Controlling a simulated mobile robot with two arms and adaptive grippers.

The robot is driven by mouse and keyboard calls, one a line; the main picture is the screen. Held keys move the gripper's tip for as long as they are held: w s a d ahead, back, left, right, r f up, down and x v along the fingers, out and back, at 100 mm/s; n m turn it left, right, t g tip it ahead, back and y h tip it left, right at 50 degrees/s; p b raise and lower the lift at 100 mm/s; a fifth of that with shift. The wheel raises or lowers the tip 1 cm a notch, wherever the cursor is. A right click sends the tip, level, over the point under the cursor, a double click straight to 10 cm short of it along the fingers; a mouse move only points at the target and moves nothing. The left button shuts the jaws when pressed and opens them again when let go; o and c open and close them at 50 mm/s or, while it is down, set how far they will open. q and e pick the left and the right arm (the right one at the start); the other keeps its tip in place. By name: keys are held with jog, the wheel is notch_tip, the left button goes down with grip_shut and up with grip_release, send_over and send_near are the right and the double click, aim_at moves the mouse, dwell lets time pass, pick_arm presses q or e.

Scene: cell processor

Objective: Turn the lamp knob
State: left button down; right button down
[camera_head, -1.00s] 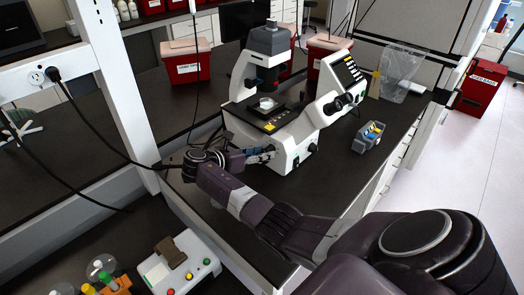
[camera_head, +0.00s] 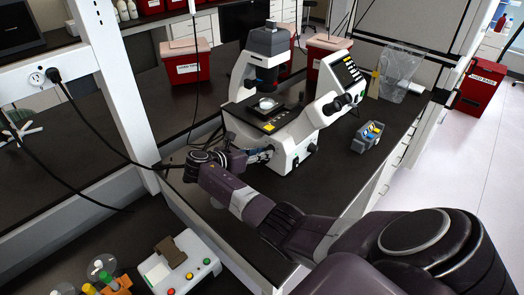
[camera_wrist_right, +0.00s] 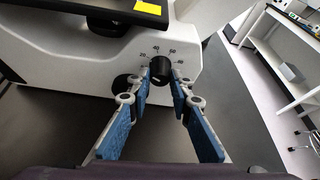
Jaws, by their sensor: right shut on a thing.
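The white microscope (camera_head: 290,138) stands on the dark bench in the head view. Its black lamp knob (camera_wrist_right: 160,68) sits on the white base in the right wrist view, with printed numbers around its upper side. My right gripper (camera_wrist_right: 160,80) has its blue-padded fingers on both sides of the knob and is shut on it. In the head view my right gripper (camera_head: 262,154) is at the lower side of the microscope base, and the knob between its fingers cannot be made out. My left gripper is not in view.
A small grey holder (camera_head: 368,136) stands right of the microscope. Red bins (camera_head: 186,62) stand behind it. A white post (camera_head: 118,90) and black cables are at the left. A device with coloured buttons (camera_head: 180,262) lies at lower left.

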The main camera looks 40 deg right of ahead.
jog(key=shift+s+f+m+t+h+b, duration=0.15)
jog(key=shift+m+t+h+b, duration=0.15)
jog(key=shift+m+t+b, duration=1.45)
jog(key=shift+s+f+m+t+h+b, duration=0.2)
jog(key=shift+m+t+b, duration=0.75)
jog(key=shift+m, duration=1.55)
jog(key=shift+s+f+m+t+h+b, duration=0.15)
jog(key=shift+m+t+h+b, duration=0.25)
jog(key=shift+m+t+b, duration=1.1)
jog(key=shift+r+m+g, duration=0.1)
jog(key=shift+m+g, duration=0.3)
jog(key=shift+m, duration=0.25)
jog(key=c, duration=1.7)
grip_release()
jog(key=shift+c, duration=0.2)
jog(key=v, duration=1.2)
